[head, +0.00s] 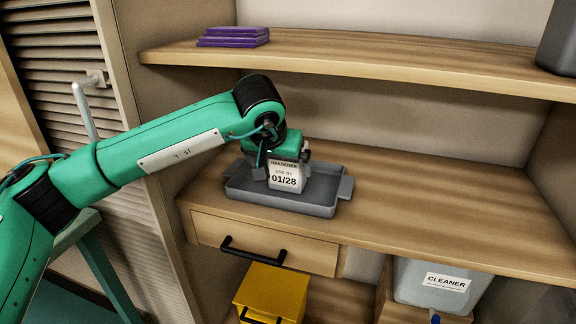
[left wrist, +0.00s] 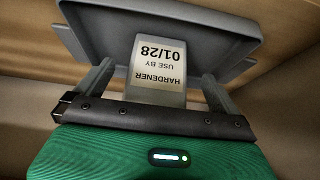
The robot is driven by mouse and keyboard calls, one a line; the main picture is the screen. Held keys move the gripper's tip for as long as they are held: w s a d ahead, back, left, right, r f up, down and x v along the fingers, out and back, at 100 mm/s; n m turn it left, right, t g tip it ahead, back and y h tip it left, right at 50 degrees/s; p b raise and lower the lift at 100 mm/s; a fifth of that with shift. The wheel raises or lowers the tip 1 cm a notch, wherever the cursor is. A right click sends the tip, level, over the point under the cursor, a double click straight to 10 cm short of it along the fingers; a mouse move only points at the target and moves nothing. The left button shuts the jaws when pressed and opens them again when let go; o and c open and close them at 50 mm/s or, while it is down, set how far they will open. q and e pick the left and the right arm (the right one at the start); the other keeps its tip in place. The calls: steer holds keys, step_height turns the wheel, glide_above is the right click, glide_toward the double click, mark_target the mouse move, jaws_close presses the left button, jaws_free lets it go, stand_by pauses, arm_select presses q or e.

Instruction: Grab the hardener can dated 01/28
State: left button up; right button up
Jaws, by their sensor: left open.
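The hardener can (head: 285,177), grey with a white label reading "HARDENER USE BY 01/28", stands in a grey tray (head: 326,190) on the middle shelf. It also shows in the left wrist view (left wrist: 158,62), with its label upside down. My left gripper (head: 278,160) is at the can, reaching in from the left and above. In the left wrist view the two fingers (left wrist: 155,85) are open, one on each side of the can, with visible gaps between fingers and can. My right gripper is not in view.
Purple flat items (head: 233,37) lie on the upper shelf (head: 350,60), which overhangs the tray. The middle shelf right of the tray is clear (head: 440,205).

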mark_target(285, 176)
arm_select(q)
steer(key=shift+w+d, duration=0.15)
steer(key=shift+w, duration=0.25)
steer(key=w, duration=0.2)
steer(key=d+f, duration=0.1)
steer(key=shift+w, duration=0.4)
steer(key=shift+w+d+f, duration=0.1)
steer(key=shift+w+f, duration=0.15)
steer(key=shift+f, duration=0.25)
steer(key=shift+w+f, duration=0.3)
steer(key=shift+f, duration=0.05)
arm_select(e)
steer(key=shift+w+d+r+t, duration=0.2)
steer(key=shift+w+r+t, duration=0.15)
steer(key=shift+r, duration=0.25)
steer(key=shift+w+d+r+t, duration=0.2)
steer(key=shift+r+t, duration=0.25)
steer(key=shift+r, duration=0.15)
arm_select(q)
steer(key=shift+r, duration=0.1)
steer(key=c, duration=1.3)
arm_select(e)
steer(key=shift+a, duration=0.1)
